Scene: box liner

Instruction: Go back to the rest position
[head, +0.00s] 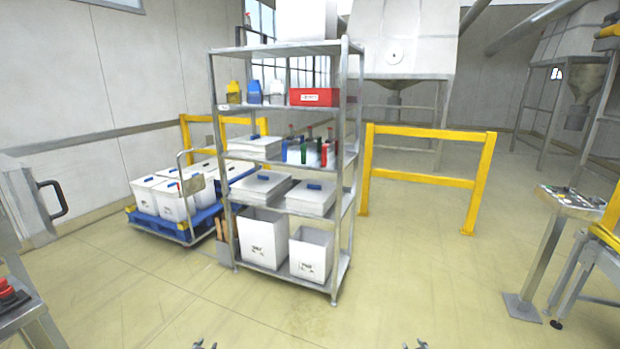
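My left gripper (206,345) shows only as small dark fingertips at the bottom edge of the head view, left of centre. My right gripper (415,345) shows the same way at the bottom edge, right of centre. On each, the two tips stand apart with a gap between them, and nothing shows between them. The rest of both grippers and both arms is out of the picture. Both are over the near floor, apart from the metal shelf rack (285,47), which holds white boxes, lids, bottles and a red bin (314,97).
A blue cart (205,222) with white bins stands left of the rack. Yellow barriers (425,181) stand behind it. A control stand (540,255) is at the right, and a table edge with a red button (8,290) at the near left. The floor (400,290) ahead is clear.

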